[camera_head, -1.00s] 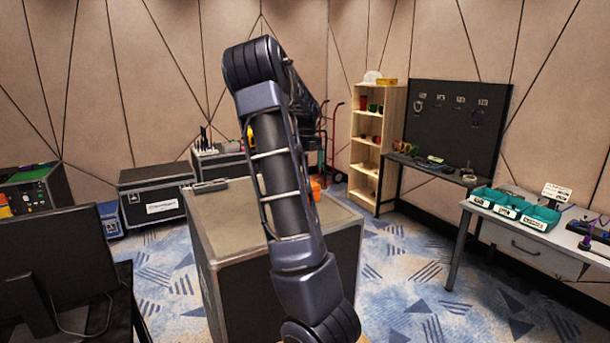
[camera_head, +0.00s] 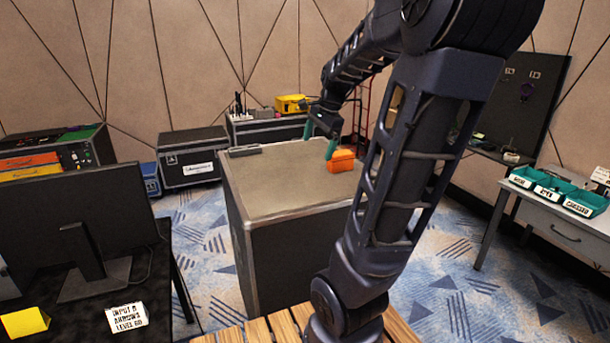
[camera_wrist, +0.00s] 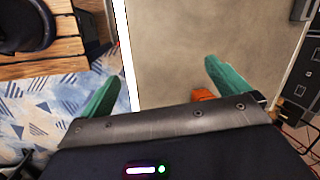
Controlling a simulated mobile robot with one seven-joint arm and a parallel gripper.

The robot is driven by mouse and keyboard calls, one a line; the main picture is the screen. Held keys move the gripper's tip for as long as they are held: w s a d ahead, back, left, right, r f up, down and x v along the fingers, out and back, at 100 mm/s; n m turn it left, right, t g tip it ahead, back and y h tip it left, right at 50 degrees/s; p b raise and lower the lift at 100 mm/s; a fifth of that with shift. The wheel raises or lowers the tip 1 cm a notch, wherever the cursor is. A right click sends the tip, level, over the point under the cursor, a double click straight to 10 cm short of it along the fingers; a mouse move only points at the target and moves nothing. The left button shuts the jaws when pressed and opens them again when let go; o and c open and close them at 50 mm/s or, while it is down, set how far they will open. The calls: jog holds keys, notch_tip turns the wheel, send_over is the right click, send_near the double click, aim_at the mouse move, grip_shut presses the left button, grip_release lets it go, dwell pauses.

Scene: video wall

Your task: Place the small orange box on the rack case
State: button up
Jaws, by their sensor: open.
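The small orange box (camera_head: 341,161) rests on the top of a large grey-topped case (camera_head: 270,185), near its right edge. In the wrist view, part of the orange box (camera_wrist: 203,95) shows beside the right green finger, mostly hidden behind the gripper body. My gripper (camera_head: 319,141) is just left of and above the box, with its green fingers apart. The wrist view shows both fingers spread (camera_wrist: 160,72) with nothing between the tips. I cannot tell whether the right finger touches the box.
A monitor (camera_head: 90,220) stands on a black desk at left. Black cases (camera_head: 190,158) and a yellow box (camera_head: 291,103) are along the back wall. Teal bins (camera_head: 550,188) sit on a table at right.

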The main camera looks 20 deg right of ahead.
jog(key=s+a+f+n+t+h, duration=0.1)
jog(key=s+a+n+t+h, duration=0.1)
jog(key=s+a+n, duration=0.9)
jog(key=s+n, duration=0.4)
jog(key=shift+s+f+n, duration=0.4)
